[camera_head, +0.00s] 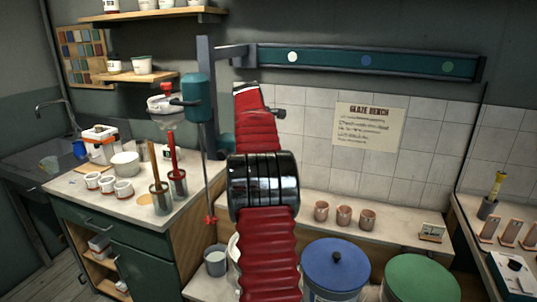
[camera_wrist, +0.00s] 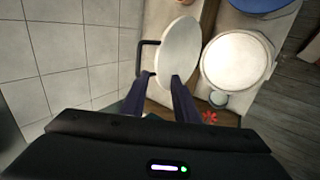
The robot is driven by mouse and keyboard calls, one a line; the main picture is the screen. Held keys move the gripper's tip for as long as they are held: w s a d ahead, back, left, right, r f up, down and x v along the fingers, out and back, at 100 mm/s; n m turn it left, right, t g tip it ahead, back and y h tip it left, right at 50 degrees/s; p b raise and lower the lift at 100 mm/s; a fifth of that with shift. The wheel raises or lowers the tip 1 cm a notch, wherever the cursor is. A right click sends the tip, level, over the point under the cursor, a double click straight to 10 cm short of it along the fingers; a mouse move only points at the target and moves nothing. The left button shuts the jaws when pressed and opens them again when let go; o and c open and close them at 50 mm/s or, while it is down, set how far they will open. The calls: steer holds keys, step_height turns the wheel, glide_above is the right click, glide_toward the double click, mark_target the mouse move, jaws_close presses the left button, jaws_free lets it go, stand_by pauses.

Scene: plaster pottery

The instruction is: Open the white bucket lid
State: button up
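In the wrist view, the white bucket (camera_wrist: 237,62) is right of centre, its round pale top facing the camera. The white lid (camera_wrist: 180,52) stands tilted up beside it on the left, apart from the bucket's top over most of its edge. A dark loop handle (camera_wrist: 139,58) sticks out from the lid's left side. My gripper (camera_wrist: 163,77) is at the lid's lower edge, fingers spread apart, the left fingertip near the handle's lower end and the right against or just in front of the lid. In the head view, my arm hides the gripper and most of the bucket.
A blue-lidded bucket (camera_head: 336,266) and a green-lidded bucket (camera_head: 420,281) stand at the right. Copper cups (camera_head: 343,215) line the ledge behind. A red-ended stirrer (camera_head: 210,219) hangs left of my arm, above a grey pail (camera_head: 216,261). The tiled wall is close behind.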

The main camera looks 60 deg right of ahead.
steer(key=shift+v, duration=1.35)
steer(key=shift+c, duration=0.4)
